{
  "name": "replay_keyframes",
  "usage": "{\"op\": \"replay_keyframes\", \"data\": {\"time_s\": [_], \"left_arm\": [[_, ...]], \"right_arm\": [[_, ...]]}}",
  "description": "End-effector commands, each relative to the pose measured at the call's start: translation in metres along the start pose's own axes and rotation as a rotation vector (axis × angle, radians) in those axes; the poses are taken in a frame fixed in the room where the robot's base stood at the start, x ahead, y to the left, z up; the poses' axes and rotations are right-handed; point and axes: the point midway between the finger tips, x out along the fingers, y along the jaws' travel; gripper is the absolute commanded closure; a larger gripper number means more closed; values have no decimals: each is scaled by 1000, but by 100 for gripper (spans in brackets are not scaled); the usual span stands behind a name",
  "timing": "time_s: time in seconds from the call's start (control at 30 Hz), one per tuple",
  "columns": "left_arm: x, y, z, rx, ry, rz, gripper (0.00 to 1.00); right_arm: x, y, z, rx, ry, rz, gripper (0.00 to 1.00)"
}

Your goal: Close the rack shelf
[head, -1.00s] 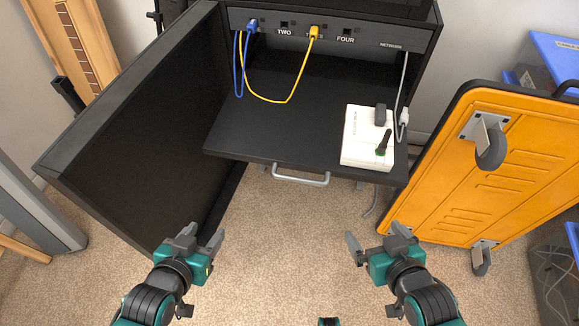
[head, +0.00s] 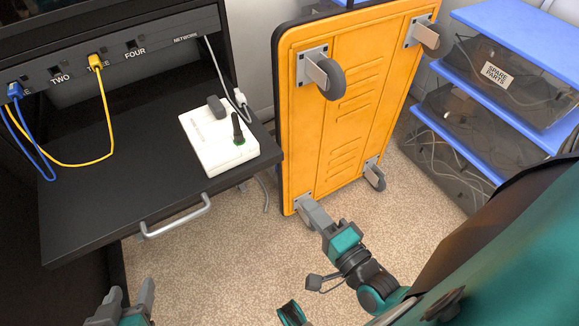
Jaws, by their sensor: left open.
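The black rack shelf (head: 120,190) is pulled out of the rack at the left of the head view. A grey bar handle (head: 178,219) is on its front edge. A white box (head: 218,140) with a dark plug and a green-tipped dark piece sits on the shelf's right part. My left gripper (head: 132,292) is open and empty at the bottom left, in front of the shelf and apart from the handle. My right gripper (head: 309,208) is right of the shelf, in front of the orange cart; its fingers overlap in view, so its opening does not show.
An orange cart (head: 350,110) with casters stands upright right of the rack. Blue shelving (head: 510,45) with clear bins of cables stands at the far right. Blue (head: 35,150) and yellow (head: 108,115) cables hang from the rack panel onto the shelf. Carpet is free in front.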

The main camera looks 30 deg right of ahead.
Motion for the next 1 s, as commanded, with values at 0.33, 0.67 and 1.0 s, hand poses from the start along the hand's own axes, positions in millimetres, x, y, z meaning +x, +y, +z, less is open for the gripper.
{"op": "replay_keyframes", "data": {"time_s": [0.33, 0.67, 1.0], "left_arm": [[0, 1, 6, 2, -8, 5, 46], [4, 1, 16, -1, -12, 4, 46], [7, 2, 19, -12, -10, 3, 46]], "right_arm": [[28, 0, -7, 78, 31, -30, 100], [99, -1, -9, 77, 30, -30, 100], [136, -1, -10, 75, 29, -25, 100]]}}
